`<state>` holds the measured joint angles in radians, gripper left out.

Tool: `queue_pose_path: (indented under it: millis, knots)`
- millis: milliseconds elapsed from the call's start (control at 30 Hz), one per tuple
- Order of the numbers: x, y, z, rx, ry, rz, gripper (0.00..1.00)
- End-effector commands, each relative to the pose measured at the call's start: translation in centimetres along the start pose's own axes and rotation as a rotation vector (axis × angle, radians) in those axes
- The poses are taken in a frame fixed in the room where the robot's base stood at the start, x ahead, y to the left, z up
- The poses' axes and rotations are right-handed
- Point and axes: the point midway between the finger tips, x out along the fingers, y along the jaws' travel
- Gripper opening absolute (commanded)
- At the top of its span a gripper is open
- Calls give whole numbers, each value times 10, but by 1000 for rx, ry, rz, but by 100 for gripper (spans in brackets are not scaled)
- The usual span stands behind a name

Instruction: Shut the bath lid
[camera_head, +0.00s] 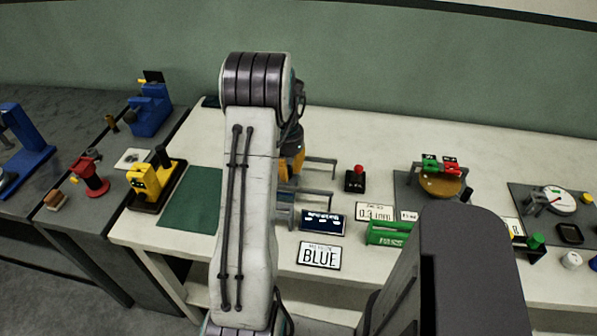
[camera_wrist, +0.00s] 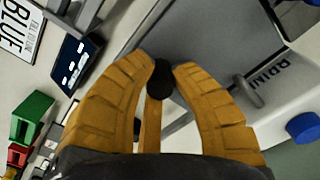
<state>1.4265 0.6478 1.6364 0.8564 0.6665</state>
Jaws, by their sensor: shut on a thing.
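In the wrist view my gripper (camera_wrist: 161,72) has its two orange fingers closed around a round black knob (camera_wrist: 161,84). A thin tan bar runs back from the knob between the fingers. Beyond the fingertips is a flat grey panel (camera_wrist: 205,35), which may be the bath lid; I cannot tell how far it is open. Beside it is a pale surface with dark lettering (camera_wrist: 268,72) and a short grey peg. In the head view my arm hides most of the bath, and only a bit of my orange gripper (camera_head: 292,160) shows.
A BLUE sign (camera_head: 319,255), a dark display (camera_head: 323,222) and a green holder (camera_head: 389,233) stand near the table's front. A red-knobbed black box (camera_head: 355,179) is to the right. A green mat (camera_head: 187,200) lies bare on the left.

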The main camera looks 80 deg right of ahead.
Motion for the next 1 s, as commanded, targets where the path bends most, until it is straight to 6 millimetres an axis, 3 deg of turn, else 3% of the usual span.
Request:
queue_pose_path:
  millis: [200, 233, 500, 800, 1000]
  knots:
    - [2, -2, 2, -7, -3, 3, 0]
    - [2, -2, 2, -7, -3, 3, 25]
    - [1, -1, 1, -5, -2, 1, 49]
    - [-2, -1, 1, -4, 0, 0, 49]
    - [-21, -1, 0, -4, 3, -2, 49]
